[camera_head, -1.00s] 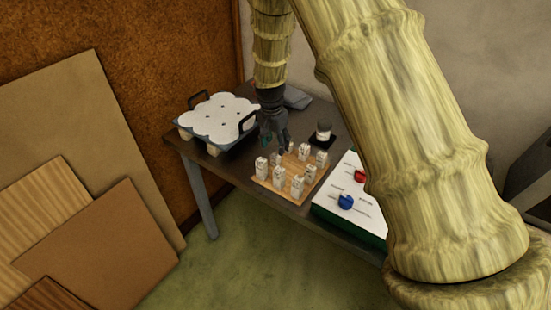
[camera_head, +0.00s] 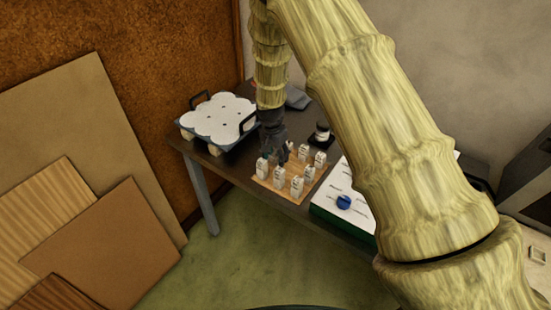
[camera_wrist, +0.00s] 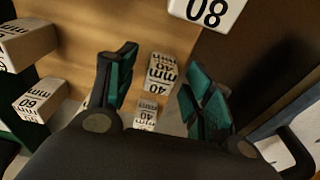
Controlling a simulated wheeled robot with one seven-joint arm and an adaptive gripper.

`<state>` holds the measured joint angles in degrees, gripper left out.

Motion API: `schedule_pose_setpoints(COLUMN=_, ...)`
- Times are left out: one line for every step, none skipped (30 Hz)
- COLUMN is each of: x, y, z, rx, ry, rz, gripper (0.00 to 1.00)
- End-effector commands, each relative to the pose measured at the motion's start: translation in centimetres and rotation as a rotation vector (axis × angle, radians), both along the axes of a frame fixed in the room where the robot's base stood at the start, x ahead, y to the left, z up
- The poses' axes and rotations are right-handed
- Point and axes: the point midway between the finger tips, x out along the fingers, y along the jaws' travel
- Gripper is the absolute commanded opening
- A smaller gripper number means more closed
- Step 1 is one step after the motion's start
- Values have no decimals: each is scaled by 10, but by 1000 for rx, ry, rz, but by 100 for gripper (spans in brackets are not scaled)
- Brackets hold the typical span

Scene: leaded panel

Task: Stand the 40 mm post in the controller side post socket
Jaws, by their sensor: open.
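The 40 mm post (camera_wrist: 160,72) is a small pale block with black lettering, seen between my fingers in the wrist view. A second "40 mm" label (camera_wrist: 146,114) shows just below it; I cannot tell whether it is another face of the same post. My gripper (camera_wrist: 157,78) is open, its green-padded fingers either side of the post, with no clear contact. In the head view my gripper (camera_head: 277,152) is low over the back left of the wooden post board (camera_head: 283,190). I cannot make out the controller side post socket.
An "80" post (camera_wrist: 207,11) and a "60" post (camera_wrist: 40,100) stand close around my fingers. A white lobed panel (camera_head: 219,117) with black handles is at left. A green-sided white box (camera_head: 333,187) with a blue knob is at right. A dark jar (camera_head: 322,132) stands behind.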

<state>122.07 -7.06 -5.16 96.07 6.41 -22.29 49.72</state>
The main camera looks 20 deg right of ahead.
Motion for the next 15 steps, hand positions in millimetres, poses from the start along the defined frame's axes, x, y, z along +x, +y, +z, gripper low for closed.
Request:
schedule_pose_setpoints(x=0, y=0, z=0, rx=0, ry=0, rz=0, gripper=52)
schedule_pose_setpoints(x=0, y=0, z=-1, rx=0, ry=0, rz=0, gripper=52)
schedule_pose_setpoints(x=0, y=0, z=-1, rx=0, ry=0, rz=0, gripper=52)
schedule_pose_setpoints(x=0, y=0, z=0, rx=0, ry=0, rz=0, gripper=52)
schedule_pose_setpoints(x=0, y=0, z=0, rx=0, ry=0, rz=0, gripper=52)
schedule_pose_setpoints(x=0, y=0, z=0, rx=0, ry=0, rz=0, gripper=52)
schedule_pose_setpoints(x=0, y=0, z=0, rx=0, ry=0, rz=0, gripper=46)
schedule_pose_setpoints(x=0, y=0, z=0, rx=0, ry=0, rz=0, gripper=41)
schedule_pose_setpoints(x=0, y=0, z=0, rx=0, ry=0, rz=0, gripper=34)
schedule_pose_setpoints(x=0, y=0, z=0, rx=0, ry=0, rz=0, gripper=28)
schedule_pose_setpoints(x=0, y=0, z=0, rx=0, ry=0, rz=0, gripper=23)
schedule_pose_setpoints(x=0, y=0, z=0, rx=0, ry=0, rz=0, gripper=15)
schedule_pose_setpoints(x=0, y=0, z=0, rx=0, ry=0, rz=0, gripper=10)
schedule_pose_setpoints(x=0, y=0, z=0, rx=0, ry=0, rz=0, gripper=4)
schedule_pose_setpoints(x=0, y=0, z=0, rx=0, ry=0, rz=0, gripper=2)
